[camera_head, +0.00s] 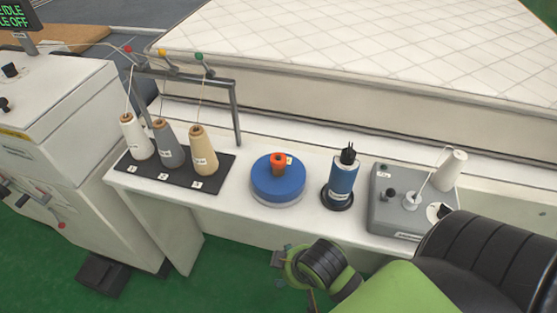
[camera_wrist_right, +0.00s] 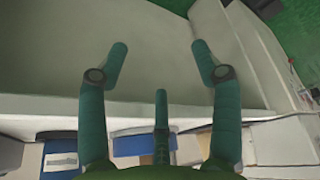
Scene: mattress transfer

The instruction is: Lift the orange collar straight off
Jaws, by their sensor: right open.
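The orange collar (camera_head: 278,159) stands upright at the middle of a round blue disc (camera_head: 277,183) on the white bench. My right gripper (camera_head: 281,262) is in front of the bench's front edge, below the disc in the head view and apart from the collar. In the right wrist view my right gripper (camera_wrist_right: 160,52) is open, with nothing between its fingers. The collar cannot be made out in that view. My left gripper is not in view.
Left of the disc, several thread cones stand on a black mat (camera_head: 205,184) under a grey thread frame (camera_head: 238,110). Right of it are a dark blue cylinder (camera_head: 343,182) and a grey winder box (camera_head: 380,215). A quilted mattress (camera_head: 370,40) lies behind the bench.

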